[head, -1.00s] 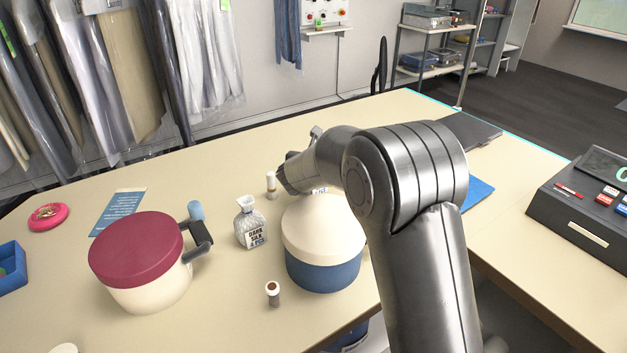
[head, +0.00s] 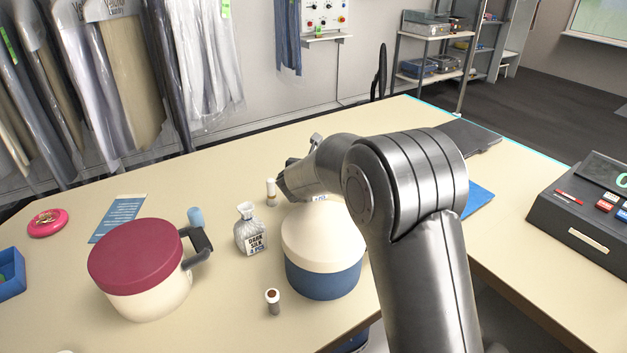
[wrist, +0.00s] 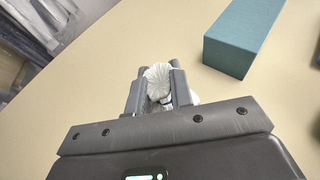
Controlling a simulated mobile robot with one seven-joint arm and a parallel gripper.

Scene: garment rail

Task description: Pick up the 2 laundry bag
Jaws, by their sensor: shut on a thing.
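My gripper (wrist: 158,84) is shut on the gathered white top of a small bag (wrist: 157,72) in the wrist view. The bag's body is mostly hidden by the fingers and palm. In the head view my arm and a blue and cream container hide the fingers and nearly all of this bag. Only a sliver of a white label (head: 319,198) shows below my wrist, too small to read surely. Another small grey-white bag (head: 250,230), labelled "DARK SILK 4 PCS", stands upright on the counter to the left, apart from my gripper.
The blue and cream container (head: 323,268) stands in front of my wrist. A maroon-lidded pot (head: 145,270) is at left. Small vials (head: 271,192) stand nearby. A teal block (wrist: 242,38) lies beyond the fingers. A cash register (head: 585,215) is at right.

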